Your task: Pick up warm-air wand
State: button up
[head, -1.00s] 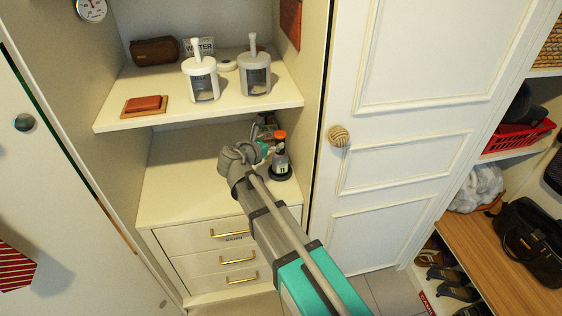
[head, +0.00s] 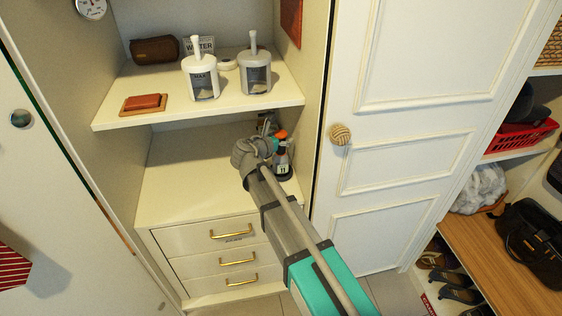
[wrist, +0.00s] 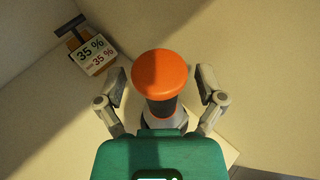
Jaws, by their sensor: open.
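The warm-air wand, as I take it, is the upright orange-topped item (head: 283,160) with a dark grey body and a label on its lower part. It stands on the drawer unit's top, at the right side of the alcove. In the wrist view the wand (wrist: 162,75) shows its round orange top from above, with a dark neck below. My gripper (wrist: 160,92) is open, with one finger on each side of the wand. I see no contact. In the head view my gripper (head: 264,148) is just left of the wand and partly hides it.
A small stand with a "35 %" card (wrist: 93,53) is close to the wand. The shelf (head: 215,108) above holds two lidded dispensers (head: 203,78), a brown pouch (head: 155,49) and a red block on a tray (head: 144,104). The drawer top is clear on the left.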

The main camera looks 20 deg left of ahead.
dwell(0.4)
grip_shut()
